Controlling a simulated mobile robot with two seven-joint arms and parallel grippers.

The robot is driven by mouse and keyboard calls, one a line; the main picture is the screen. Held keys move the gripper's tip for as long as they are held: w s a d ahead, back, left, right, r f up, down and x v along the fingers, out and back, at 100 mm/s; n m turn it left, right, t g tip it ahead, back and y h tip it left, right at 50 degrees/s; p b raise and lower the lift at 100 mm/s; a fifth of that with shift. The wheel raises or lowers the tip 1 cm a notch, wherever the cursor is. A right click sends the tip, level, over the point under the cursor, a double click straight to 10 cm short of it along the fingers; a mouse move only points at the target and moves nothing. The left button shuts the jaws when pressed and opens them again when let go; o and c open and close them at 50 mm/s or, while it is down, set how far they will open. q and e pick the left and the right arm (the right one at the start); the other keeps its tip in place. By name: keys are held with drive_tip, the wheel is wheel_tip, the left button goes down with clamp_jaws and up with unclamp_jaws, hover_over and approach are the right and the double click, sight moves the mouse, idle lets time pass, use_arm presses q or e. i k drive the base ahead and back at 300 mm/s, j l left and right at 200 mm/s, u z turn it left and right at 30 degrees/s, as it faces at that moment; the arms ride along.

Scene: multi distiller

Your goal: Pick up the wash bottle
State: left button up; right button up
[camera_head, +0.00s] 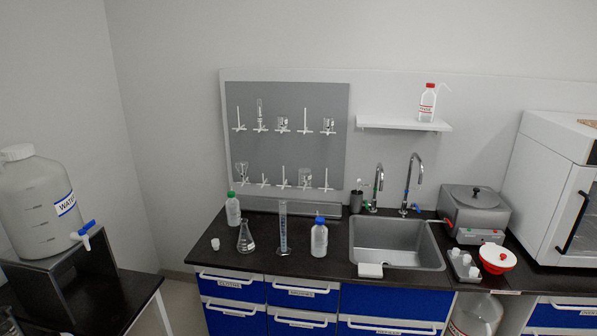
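A wash bottle (427,104) stands upright on a small white wall shelf (404,124) above the sink. It has a white body with a red label, a red cap and a thin bent spout pointing to the right. The label text is too small to read. Neither of my grippers is in view.
The dark counter below holds a green-capped bottle (232,209), a conical flask (245,238), a measuring cylinder (283,230) and a blue-capped bottle (319,237). Two taps rise behind the sink (400,262). A grey bath (474,212) and white oven (545,180) stand right.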

sight(233, 204)
drive_tip(key=i+u, duration=0.25)
drive_tip(key=i, duration=0.2)
drive_tip(key=i+u, duration=0.3)
drive_tip(key=i, duration=0.2)
drive_tip(key=i+l+u, duration=0.25)
drive_tip(key=i, duration=0.2)
